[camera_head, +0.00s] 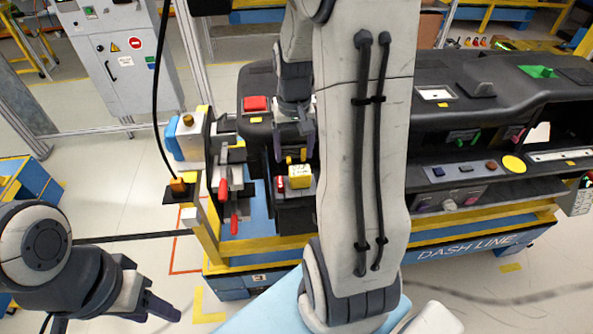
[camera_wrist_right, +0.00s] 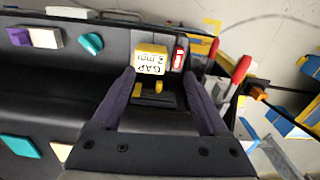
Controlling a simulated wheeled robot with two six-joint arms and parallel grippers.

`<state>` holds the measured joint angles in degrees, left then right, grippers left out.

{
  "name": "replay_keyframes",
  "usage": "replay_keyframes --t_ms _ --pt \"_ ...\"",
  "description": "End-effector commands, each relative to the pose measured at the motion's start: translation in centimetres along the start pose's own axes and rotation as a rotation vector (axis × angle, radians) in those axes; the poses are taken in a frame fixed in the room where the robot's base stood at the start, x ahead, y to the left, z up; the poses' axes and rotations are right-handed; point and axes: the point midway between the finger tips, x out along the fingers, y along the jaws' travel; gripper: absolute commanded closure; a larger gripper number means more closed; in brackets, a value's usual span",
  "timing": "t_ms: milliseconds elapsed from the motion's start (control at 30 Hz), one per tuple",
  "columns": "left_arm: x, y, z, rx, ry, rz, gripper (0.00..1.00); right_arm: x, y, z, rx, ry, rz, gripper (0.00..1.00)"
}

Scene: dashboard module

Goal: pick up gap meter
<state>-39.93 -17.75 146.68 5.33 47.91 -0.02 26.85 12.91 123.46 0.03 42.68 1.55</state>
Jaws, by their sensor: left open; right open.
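The gap meter (camera_head: 299,176) is a small yellow block with a white face. It sits at the left end of the black dashboard module (camera_head: 450,100). In the right wrist view, the gap meter (camera_wrist_right: 151,58) shows the lettering "GAP 2 mm" upside down. My right gripper (camera_head: 293,156) is open above and behind it. In the right wrist view, the right gripper (camera_wrist_right: 158,76) has its two fingers spread, with the meter just beyond their tips and apart from them. My left gripper (camera_head: 160,306) is open and empty at the lower left, far from the meter.
A small red-and-white item (camera_wrist_right: 179,57) stands beside the meter. Red-handled clamps (camera_head: 223,190) stand to its left, near a blue-and-white device (camera_head: 187,135). A red block (camera_head: 255,103) lies on the dashboard top. My right arm hides part of the dashboard.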

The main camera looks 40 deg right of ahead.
Motion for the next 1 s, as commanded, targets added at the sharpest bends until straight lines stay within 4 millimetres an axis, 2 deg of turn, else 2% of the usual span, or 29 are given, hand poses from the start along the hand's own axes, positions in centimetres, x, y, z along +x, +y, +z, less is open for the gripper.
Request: replay_keyframes --t_ms 33,167,400,633,800,1000 --pt "-0.1 0.0 0.0 0.000 0.000 0.000 0.50 0.0 1.0 -0.4 0.031 -0.008 0.001 0.22" --pt "-0.4 0.0 0.0 0.000 0.000 0.000 0.50 1.0 1.9 -0.5 0.056 -0.022 0.002 0.22" --pt "-1.1 0.1 -0.1 0.002 0.000 0.000 0.50 4.5 1.8 -0.5 0.055 -0.021 0.001 0.22" --pt "-1.8 0.1 -0.1 0.003 0.000 0.000 0.50 6.0 1.8 -0.5 0.054 -0.021 0.001 0.22" --pt "-3.1 0.2 -0.2 0.005 0.000 0.000 0.50 8.1 1.7 -0.7 0.054 -0.023 0.001 0.22" --pt "-3.4 0.2 -0.2 0.006 0.000 0.000 0.50 10.2 1.8 -0.7 0.054 -0.019 0.001 0.22"
